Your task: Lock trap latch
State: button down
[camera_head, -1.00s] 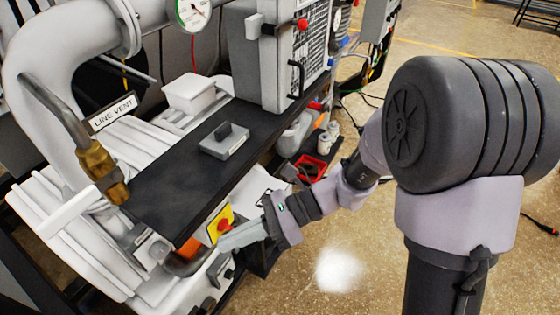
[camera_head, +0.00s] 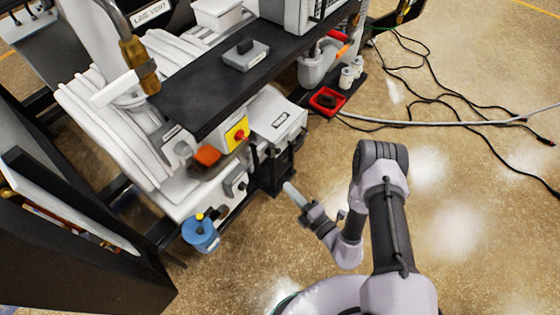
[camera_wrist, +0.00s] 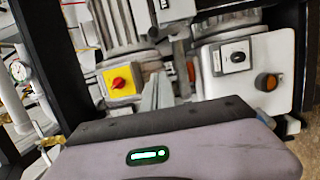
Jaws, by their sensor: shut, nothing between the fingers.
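My gripper (camera_head: 294,194) is shut and empty, its pale fingers pointing up and left toward the machine's lower front. It appears apart from the machine. In the wrist view its grey fingers (camera_wrist: 158,92) point between a yellow plate with a red knob (camera_wrist: 122,82) and a white box with a black switch and an orange knob (camera_wrist: 250,70). I cannot pick out the trap latch for certain. A blue canister (camera_head: 201,235) with a yellow knob on top hangs low on the machine, left of my gripper.
A black shelf (camera_head: 205,90) carrying a grey box (camera_head: 246,55) overhangs the machine's front. A red tray (camera_head: 327,101) lies beyond. A dark panel (camera_head: 90,245) stands at left.

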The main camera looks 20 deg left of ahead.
jog(key=w+a+b, duration=0.4)
jog(key=w+a, duration=0.2)
jog(key=w, duration=0.3)
jog(key=shift+w+a, duration=0.25)
jog(key=shift+w, duration=0.05)
jog(key=shift+w+r+m, duration=0.1)
jog(key=shift+w+m, duration=0.05)
jog(key=shift+m, duration=0.15)
